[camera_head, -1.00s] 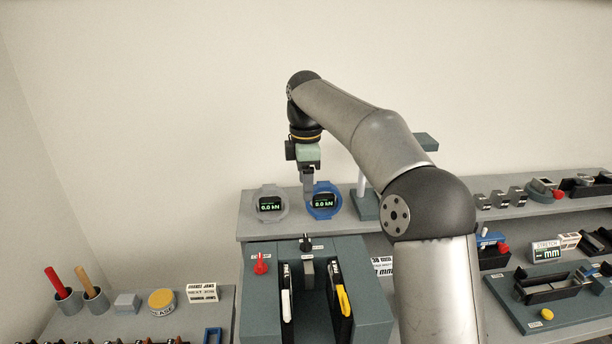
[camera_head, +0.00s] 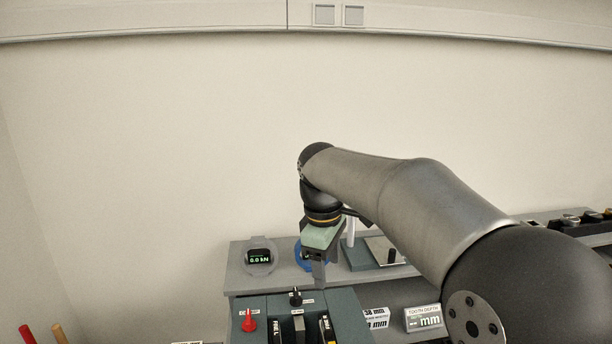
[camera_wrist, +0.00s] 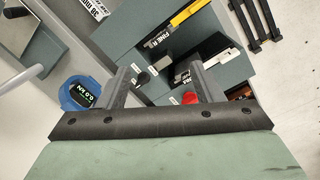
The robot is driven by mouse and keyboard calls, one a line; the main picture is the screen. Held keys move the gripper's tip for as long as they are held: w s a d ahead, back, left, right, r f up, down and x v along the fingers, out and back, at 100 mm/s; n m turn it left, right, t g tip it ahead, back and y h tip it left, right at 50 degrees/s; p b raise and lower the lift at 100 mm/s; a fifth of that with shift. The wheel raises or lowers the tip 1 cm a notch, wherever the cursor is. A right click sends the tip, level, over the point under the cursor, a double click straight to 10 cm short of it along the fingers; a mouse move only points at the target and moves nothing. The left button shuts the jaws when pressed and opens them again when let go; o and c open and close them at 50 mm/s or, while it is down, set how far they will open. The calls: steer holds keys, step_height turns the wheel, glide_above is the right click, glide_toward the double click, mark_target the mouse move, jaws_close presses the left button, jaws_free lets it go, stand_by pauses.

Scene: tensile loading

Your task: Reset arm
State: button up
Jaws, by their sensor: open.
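My gripper (camera_head: 318,280) hangs from my arm in front of the shelf, close to the blue-ringed gauge (camera_head: 303,257), which it partly hides in the head view. In the wrist view its two fingers (camera_wrist: 162,80) are apart with nothing held between them. Beyond them lies the grey-blue machine block (camera_wrist: 150,25) with a black knob, a red knob (camera_wrist: 190,98), a yellow bar (camera_wrist: 190,12) and a white bar. The blue gauge (camera_wrist: 82,94) lies left of the fingers in that view.
A grey gauge (camera_head: 259,256) reading 0.0 kN stands on the shelf at left. A stand with a white post (camera_head: 350,230) is just right of my gripper. The machine block (camera_head: 262,306) with the red knob (camera_head: 249,320) is below. The wall space above is clear.

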steer(key=s+d+f+m, duration=0.3)
steer(key=s+f+m, duration=0.1)
steer(key=s, duration=0.4)
steer(key=s+d+f+m, duration=0.4)
steer(key=s, duration=0.4)
steer(key=s+d+f+m+y, duration=0.1)
steer(key=s+d+f+m, duration=0.3)
steer(key=s, duration=0.5)
steer(key=shift+f+m, duration=0.55)
steer(key=shift+m, duration=0.05)
